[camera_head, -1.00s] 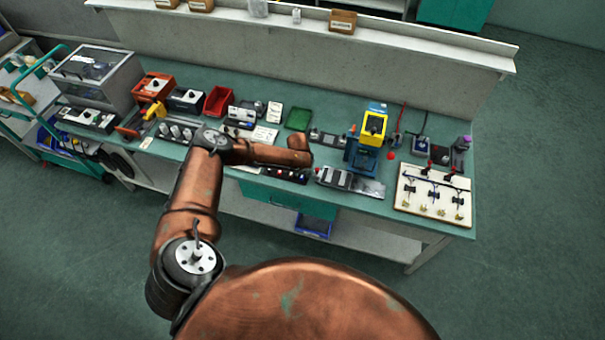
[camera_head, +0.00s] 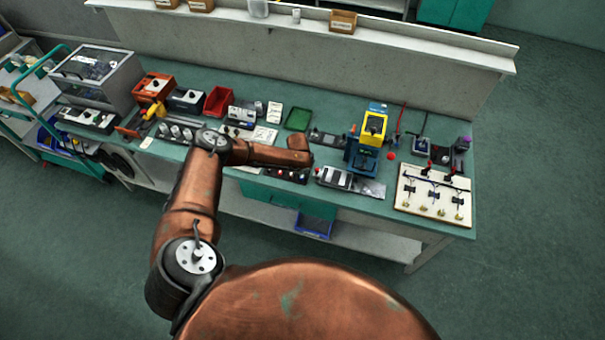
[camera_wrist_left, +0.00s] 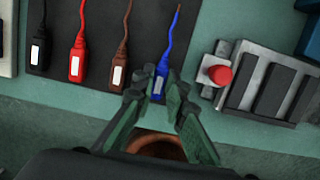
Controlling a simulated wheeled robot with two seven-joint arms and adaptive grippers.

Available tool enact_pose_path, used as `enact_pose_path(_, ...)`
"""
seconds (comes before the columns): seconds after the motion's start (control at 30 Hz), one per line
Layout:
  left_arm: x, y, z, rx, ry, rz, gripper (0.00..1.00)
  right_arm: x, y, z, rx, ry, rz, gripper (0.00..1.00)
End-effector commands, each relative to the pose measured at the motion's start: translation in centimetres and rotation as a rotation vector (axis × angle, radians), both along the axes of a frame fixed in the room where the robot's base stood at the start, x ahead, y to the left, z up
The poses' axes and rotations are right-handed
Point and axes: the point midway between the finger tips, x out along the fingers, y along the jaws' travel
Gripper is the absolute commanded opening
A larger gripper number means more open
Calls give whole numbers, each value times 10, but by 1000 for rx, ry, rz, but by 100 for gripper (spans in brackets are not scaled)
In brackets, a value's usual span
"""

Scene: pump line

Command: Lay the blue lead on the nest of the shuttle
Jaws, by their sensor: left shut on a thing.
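The blue lead (camera_wrist_left: 161,79) lies at the right end of a row of leads in the left wrist view, its tail pointing away from me. My left gripper (camera_wrist_left: 158,97) is shut on the plug end of the blue lead, one finger on each side. I cannot tell whether the lead is clear of the mat. A grey block with dark slots and a red button, apparently the shuttle (camera_wrist_left: 268,88), is right of the gripper; it also shows in the head view (camera_head: 348,179). In the head view my arm hides the gripper and the lead. My right gripper is out of view.
Black (camera_wrist_left: 39,45), red (camera_wrist_left: 77,60) and brown (camera_wrist_left: 120,70) leads lie on a dark mat (camera_wrist_left: 97,12) left of the blue one. A blue-and-yellow press (camera_head: 368,143) stands behind the slotted block. A pale board with connectors (camera_head: 433,197) is further right.

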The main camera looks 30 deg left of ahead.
Motion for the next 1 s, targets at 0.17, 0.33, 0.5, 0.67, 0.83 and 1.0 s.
enact_pose_path(0.17, 0, 0, 8, 0, 0, 0, 0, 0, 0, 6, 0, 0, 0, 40)
enact_pose_path(0.33, 0, 0, 16, 0, 0, 0, 0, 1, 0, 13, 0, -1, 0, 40)
enact_pose_path(0.5, 0, 0, 24, 0, 0, 0, 0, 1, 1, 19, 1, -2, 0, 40)
enact_pose_path(0.67, 0, 0, 32, -1, 0, 0, 0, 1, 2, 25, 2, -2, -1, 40)
enact_pose_path(0.83, 0, 0, 40, -1, -1, 0, 0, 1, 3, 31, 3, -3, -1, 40)
enact_pose_path(1.0, 0, 0, 48, 0, 0, 0, 0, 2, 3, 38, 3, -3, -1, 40)
